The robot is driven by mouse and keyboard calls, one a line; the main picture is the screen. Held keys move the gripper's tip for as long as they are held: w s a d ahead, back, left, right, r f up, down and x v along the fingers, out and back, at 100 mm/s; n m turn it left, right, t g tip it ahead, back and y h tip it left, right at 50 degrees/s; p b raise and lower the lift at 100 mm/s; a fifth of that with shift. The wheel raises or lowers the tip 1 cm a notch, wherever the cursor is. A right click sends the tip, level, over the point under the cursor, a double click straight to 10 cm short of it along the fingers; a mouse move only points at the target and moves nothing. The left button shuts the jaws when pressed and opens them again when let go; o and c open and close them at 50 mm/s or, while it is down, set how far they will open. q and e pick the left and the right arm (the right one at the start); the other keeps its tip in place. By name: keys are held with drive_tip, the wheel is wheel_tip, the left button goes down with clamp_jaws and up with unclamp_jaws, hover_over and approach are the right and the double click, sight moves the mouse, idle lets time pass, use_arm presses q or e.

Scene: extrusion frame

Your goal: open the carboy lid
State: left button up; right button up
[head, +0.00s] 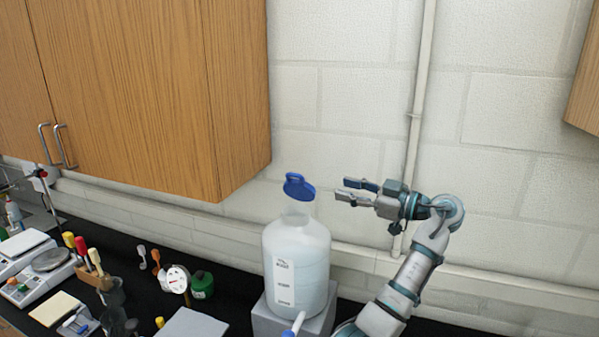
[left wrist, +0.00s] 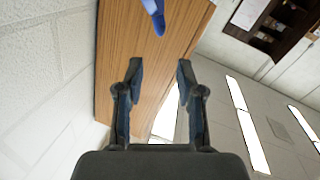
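The carboy (head: 296,262) is a translucent white bottle with a white label. It stands upright on a grey block. Its blue lid (head: 299,189) is at the top of the neck, tilted, with a loop handle on it; I cannot tell how much of it touches the rim. My left gripper (head: 345,190) is just right of the lid, fingers pointing left at about lid height, open and empty, apart from it. In the left wrist view my left gripper (left wrist: 160,66) has its fingers spread; a blue piece, likely the lid (left wrist: 154,12), shows at the top edge. My right gripper is not seen.
The grey block (head: 262,321) stands on the black bench. Wooden cupboards (head: 150,90) hang at upper left. A pipe (head: 421,100) runs down the wall behind the arm.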

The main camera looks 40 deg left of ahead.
use_arm(q)
approach(288, 175)
drive_tip(key=a+p, duration=0.2)
drive_tip(key=a, duration=0.7)
drive_tip(key=shift+a+f, duration=0.15)
drive_tip(key=shift+a, duration=0.15)
drive_tip(key=shift+s+a, duration=0.15)
drive_tip(key=shift+a, duration=0.3)
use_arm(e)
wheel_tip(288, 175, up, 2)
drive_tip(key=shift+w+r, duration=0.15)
use_arm(q)
clamp_jaws()
